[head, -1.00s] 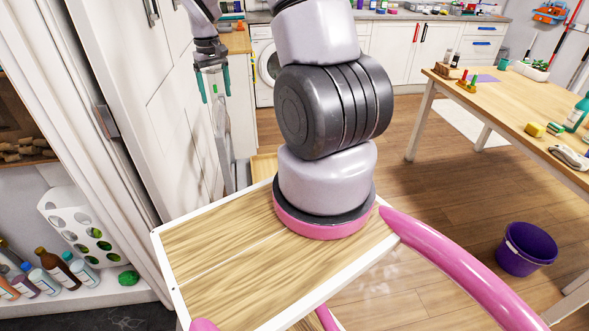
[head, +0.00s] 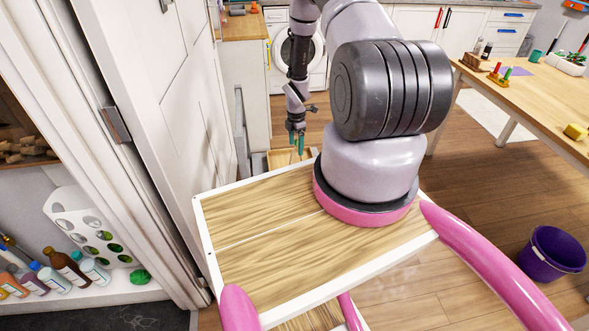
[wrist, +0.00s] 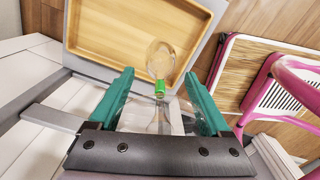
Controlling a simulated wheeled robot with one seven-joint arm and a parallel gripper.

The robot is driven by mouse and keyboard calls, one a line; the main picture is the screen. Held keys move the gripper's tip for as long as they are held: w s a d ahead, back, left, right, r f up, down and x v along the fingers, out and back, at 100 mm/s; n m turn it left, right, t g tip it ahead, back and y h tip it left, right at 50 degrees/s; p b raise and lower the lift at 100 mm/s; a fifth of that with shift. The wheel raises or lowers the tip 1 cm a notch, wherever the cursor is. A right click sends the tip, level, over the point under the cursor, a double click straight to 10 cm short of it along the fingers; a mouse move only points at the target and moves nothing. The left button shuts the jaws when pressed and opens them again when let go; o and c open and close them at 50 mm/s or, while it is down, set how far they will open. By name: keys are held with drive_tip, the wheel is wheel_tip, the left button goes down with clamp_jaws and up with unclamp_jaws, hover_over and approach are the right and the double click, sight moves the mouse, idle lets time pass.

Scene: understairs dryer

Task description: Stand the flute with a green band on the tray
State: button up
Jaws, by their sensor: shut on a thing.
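The flute (wrist: 160,60) is clear glass with a green band (wrist: 159,89). In the wrist view it lies between the two green fingers of my gripper (wrist: 158,75), which is shut on it. A rounded clear part points away from the palm. Its lower clear part is hard to make out, so I cannot tell exactly where the fingers touch. The tray (wrist: 92,60) is wooden and shallow with a pale rim, beyond the fingertips. The flute overlaps it in the picture; contact cannot be told. In the head view my gripper (head: 297,142) points down beside the tray (head: 285,160); the glass is not discernible.
A white panelled door (head: 150,80) stands close on the left. A washing machine (head: 297,55) is at the back. A wooden table (head: 530,95) stands right, with a purple bucket (head: 550,253) on the floor. Open floor lies between.

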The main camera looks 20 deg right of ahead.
sight(296, 160)
wheel_tip(296, 160, down, 8)
drive_tip(key=shift+f, duration=0.2)
idle(0.3)
drive_tip(key=shift+f, duration=0.2)
drive_tip(key=o, duration=1.5)
drive_tip(key=shift+r, duration=0.15)
